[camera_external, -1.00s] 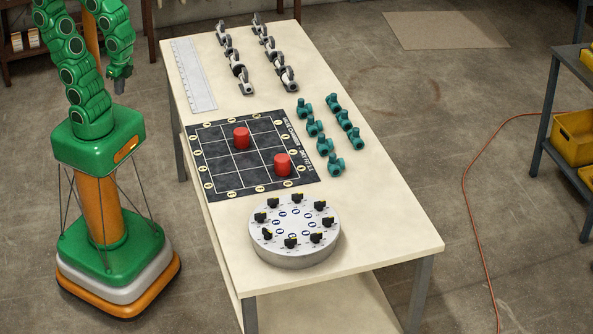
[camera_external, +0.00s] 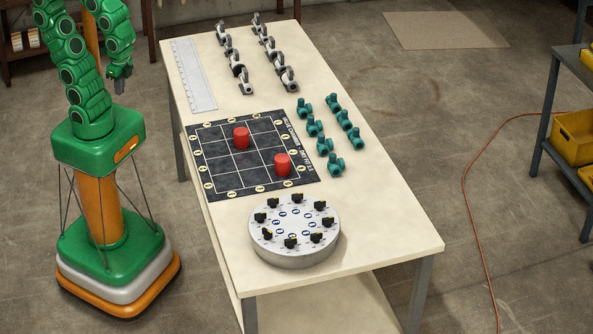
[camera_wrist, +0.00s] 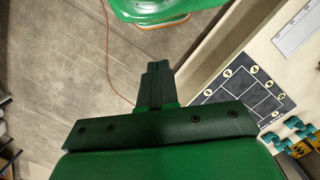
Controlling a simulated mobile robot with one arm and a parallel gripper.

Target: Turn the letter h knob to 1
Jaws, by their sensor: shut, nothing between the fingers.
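A round grey dial plate (camera_external: 295,256) stands near the front end of the table, with several black knobs in a ring on its top. Blue-and-white round markings lie inside the ring. The letters are too small to read, so I cannot tell which knob is h. My gripper (camera_external: 120,88) hangs over the floor beside the table's left edge, well away from the dial plate. In the wrist view my gripper (camera_wrist: 155,70) is shut with nothing between its fingers. The dial plate is not visible in the wrist view.
The table (camera_external: 390,235) carries a black grid mat (camera_external: 225,180) with two red cylinders (camera_external: 241,138), several teal fittings (camera_external: 325,146), grey-black valves (camera_external: 232,62) and a white ruler (camera_external: 193,75). The table's front right corner is clear. A shelf with yellow bins (camera_external: 575,140) stands at right.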

